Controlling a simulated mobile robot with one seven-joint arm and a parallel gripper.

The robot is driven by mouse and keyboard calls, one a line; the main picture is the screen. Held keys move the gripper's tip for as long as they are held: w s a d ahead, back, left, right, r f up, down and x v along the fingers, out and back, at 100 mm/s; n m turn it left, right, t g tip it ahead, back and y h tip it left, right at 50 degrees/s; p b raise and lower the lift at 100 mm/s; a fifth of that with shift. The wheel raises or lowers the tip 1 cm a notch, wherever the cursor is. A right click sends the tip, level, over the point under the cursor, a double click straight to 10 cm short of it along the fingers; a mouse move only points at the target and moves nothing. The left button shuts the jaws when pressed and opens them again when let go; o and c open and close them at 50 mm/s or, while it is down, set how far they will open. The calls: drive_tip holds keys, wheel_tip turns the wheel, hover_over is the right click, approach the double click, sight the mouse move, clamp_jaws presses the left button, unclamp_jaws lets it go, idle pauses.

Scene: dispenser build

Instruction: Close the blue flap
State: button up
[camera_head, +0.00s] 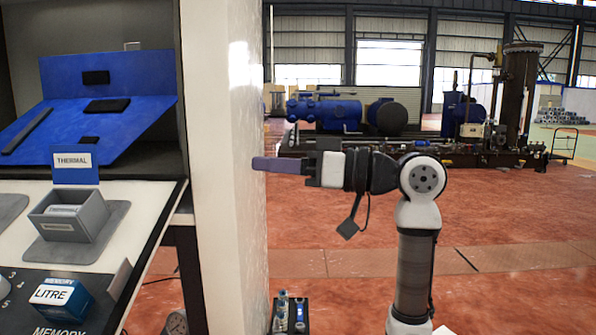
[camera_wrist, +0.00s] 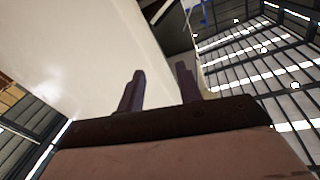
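The blue flap (camera_head: 100,128) is at the upper left of the head view. It slopes down and forward inside a dark cabinet, with black pieces on it. An upright blue panel (camera_head: 135,72) stands behind it. My gripper (camera_head: 258,164) is right of the flap, with a white upright panel (camera_head: 222,190) between them in the picture. Its purple fingers point left, close to that panel; I cannot tell if they touch it. In the wrist view my gripper (camera_wrist: 158,82) has its two fingers apart with nothing between them. The flap cannot be made out in the wrist view.
A grey bin (camera_head: 70,215) with a blue THERMAL sign (camera_head: 76,165) stands on a white shelf below the flap. A LITRE box (camera_head: 60,300) is at the lower left. A bottle (camera_head: 282,308) stands low beside the white panel. Open red floor (camera_head: 500,225) lies to the right.

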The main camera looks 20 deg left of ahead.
drive_tip(key=shift+w+d, duration=0.1)
drive_tip(key=n+g+h, duration=0.2)
drive_tip(key=n+g, duration=0.2)
approach(84, 148)
drive_tip(key=p+x, duration=0.1)
drive_tip(key=x, duration=0.2)
drive_tip(key=p+x, duration=0.1)
drive_tip(key=x, duration=0.2)
drive_tip(key=w+p+x, duration=0.1)
drive_tip(key=x, duration=0.2)
drive_tip(key=shift+a, duration=0.2)
drive_tip(key=shift+s+a+f, duration=0.1)
drive_tip(key=shift+s+a, duration=0.2)
drive_tip(key=shift+a, duration=0.35)
drive_tip(key=shift+c, duration=0.2)
clamp_jaws()
